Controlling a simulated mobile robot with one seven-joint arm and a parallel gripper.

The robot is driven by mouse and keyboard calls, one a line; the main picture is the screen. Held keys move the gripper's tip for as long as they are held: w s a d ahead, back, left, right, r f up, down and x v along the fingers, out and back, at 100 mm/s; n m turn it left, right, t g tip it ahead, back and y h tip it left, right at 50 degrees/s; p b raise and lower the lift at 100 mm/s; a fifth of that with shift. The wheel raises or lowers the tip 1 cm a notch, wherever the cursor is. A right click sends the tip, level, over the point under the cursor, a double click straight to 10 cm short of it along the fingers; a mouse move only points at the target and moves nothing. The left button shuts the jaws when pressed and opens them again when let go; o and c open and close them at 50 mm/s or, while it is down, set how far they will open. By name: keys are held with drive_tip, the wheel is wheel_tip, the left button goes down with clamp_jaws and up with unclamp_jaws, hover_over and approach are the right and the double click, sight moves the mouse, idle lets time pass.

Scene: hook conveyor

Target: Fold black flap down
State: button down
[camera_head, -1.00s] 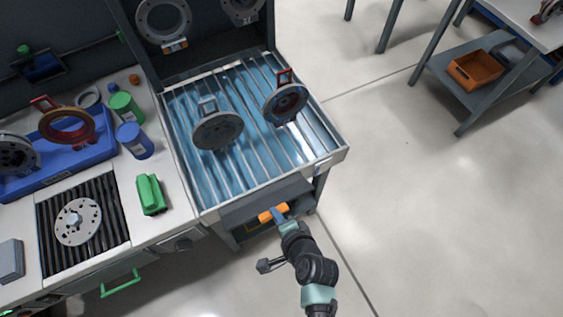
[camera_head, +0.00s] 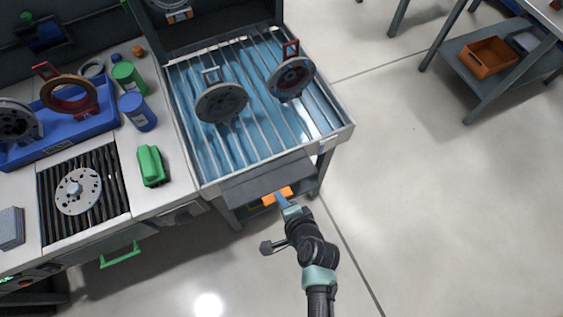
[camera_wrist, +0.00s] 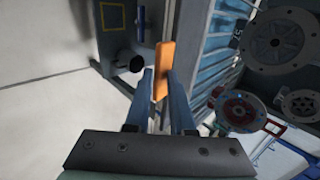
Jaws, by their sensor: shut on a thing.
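The black flap (camera_head: 268,179) runs along the front edge of the slatted conveyor, its broad dark face sloping outward. Its orange handle (camera_head: 277,196) sits at the flap's outer edge, partly hidden beneath it. My gripper (camera_head: 281,199) reaches it from the front and is shut on it. In the wrist view, the orange handle (camera_wrist: 162,70) stands between the two blue-grey fingers of my gripper (camera_wrist: 160,83). The flap itself is hard to make out in the wrist view.
To the left, a counter holds a green block (camera_head: 151,166), a blue bin (camera_head: 60,150) and bottles. Open floor lies right and in front.

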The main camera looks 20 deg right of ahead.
drive_tip(key=shift+a, duration=0.1)
drive_tip(key=c, duration=0.9)
unclamp_jaws()
drive_tip(key=shift+w, duration=0.1)
drive_tip(key=v, duration=1.3)
drive_tip(key=shift+c, duration=0.4)
